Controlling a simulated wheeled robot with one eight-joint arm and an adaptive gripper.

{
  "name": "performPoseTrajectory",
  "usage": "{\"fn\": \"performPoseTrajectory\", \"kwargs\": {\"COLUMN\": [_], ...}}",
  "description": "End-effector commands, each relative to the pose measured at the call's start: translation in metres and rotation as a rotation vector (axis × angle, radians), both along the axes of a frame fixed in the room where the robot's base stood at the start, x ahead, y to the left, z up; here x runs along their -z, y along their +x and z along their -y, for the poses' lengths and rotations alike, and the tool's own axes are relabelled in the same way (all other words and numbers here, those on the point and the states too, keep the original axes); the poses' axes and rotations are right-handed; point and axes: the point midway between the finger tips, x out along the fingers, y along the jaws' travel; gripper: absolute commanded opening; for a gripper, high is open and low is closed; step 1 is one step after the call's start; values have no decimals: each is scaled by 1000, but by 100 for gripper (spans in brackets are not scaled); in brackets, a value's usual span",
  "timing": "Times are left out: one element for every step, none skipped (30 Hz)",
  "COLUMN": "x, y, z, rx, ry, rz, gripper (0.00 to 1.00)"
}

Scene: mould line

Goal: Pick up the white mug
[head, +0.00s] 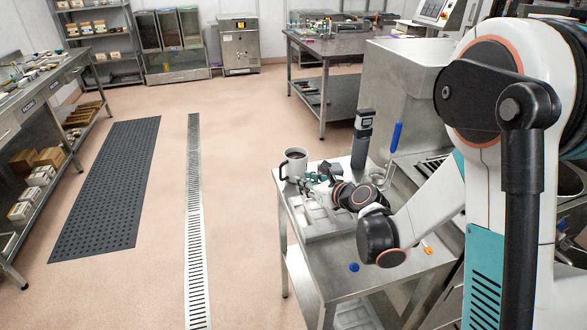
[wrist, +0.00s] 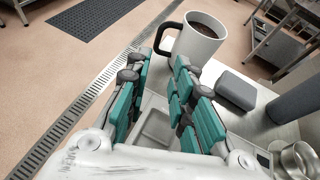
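The white mug (head: 296,164) stands upright at the far left corner of the steel cart top (head: 340,262). It has a black handle on its left and holds something dark brown. In the wrist view the mug (wrist: 197,44) is just beyond my fingertips, with its handle towards the left finger. My gripper (head: 314,184) is low over the cart, on the near side of the mug. In the wrist view my gripper (wrist: 160,76) is open, with teal-padded fingers apart and nothing between them. The right fingertips overlap the mug's lower part in the picture, so contact cannot be told.
A grey block (wrist: 236,90) lies right of the mug. A dark upright device (head: 362,138) and a steel pot (wrist: 301,160) are farther right. A compartment tray (head: 312,222) lies under my gripper. A blue cap (head: 354,267) is near the cart's front.

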Motion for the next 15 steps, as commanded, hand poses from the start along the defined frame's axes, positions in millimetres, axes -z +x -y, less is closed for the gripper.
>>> {"fn": "performPoseTrajectory", "kwargs": {"x": [4,6,9,12,14,17,19,22,24,26,27,29,30,31,31], "y": [5,9,14,18,23,29,34,38,43,47,50,54,56,58,60], "z": [-4,-7,-11,-14,-17,-21,-24,-27,-30,-33,-35,-37,-38,-40,-41], "rx": [-1,-1,-2,-2,-2,-1,-1,-2,-3,-3,-2,-1,-1,-1,-1], "ry": [3,3,2,2,2,3,1,1,0,1,1,1,1,1,1], "rz": [-1,-2,-2,-1,-1,-1,-1,0,0,-1,0,-1,-1,-1,-1], "gripper": [22,22,22,22,22,22,22,22,22,22,22,22,22,22,22]}}
